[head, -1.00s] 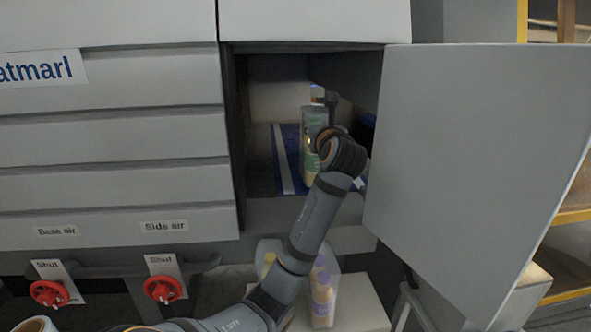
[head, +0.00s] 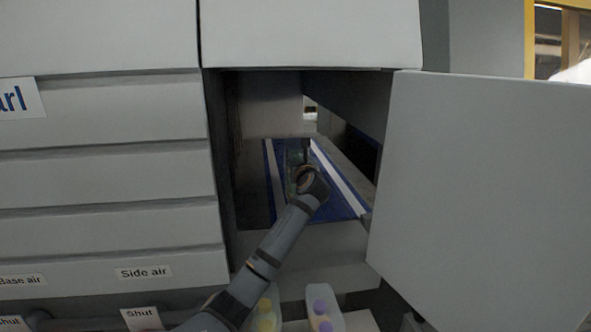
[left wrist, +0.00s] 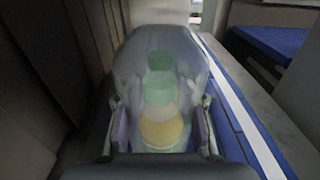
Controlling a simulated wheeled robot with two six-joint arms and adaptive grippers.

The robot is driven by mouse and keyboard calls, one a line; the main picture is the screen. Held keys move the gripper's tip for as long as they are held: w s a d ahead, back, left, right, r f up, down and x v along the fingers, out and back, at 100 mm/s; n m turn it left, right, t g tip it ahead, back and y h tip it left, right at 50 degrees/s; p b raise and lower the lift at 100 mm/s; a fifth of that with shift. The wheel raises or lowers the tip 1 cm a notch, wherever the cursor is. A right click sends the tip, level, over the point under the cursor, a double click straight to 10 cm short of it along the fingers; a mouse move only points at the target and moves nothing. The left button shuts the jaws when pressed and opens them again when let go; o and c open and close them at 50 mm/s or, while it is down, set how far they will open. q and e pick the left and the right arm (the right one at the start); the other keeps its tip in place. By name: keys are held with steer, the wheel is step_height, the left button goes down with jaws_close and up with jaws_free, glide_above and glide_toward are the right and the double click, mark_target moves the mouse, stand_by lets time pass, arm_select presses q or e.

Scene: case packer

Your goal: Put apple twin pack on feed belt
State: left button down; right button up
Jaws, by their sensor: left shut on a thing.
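The apple twin pack (left wrist: 160,85), clear wrapped with green and yellowish parts, fills the middle of the left wrist view. My left gripper (left wrist: 161,130) is shut on it, one finger on each side. In the head view the pack (head: 292,160) is small and partly hidden behind my left gripper (head: 303,168), inside the open machine bay. The blue feed belt (head: 340,190) with white stripes lies under and around it; it also shows in the left wrist view (left wrist: 226,120). I cannot tell whether the pack touches the belt. My right gripper is not in view.
An open grey door (head: 480,190) stands right of the bay, and a grey panelled wall (head: 110,170) stands left. Dark walling (left wrist: 45,60) is close left of the held pack.

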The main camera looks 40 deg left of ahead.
arm_select(q)
steer(key=shift+w+a+f, duration=0.25)
steer(key=shift+f, duration=0.1)
steer(key=shift+w+a+f, duration=0.2)
steer(key=shift+f, duration=0.25)
step_height(320, 180, down, 4)
steer(key=shift+w+a+r+p, duration=0.15)
steer(key=shift+r+p, duration=0.1)
steer(key=shift+p, duration=0.55)
steer(key=c, duration=1)
jaws_free()
steer(key=shift+f, duration=0.2)
steer(key=shift+o, duration=0.2)
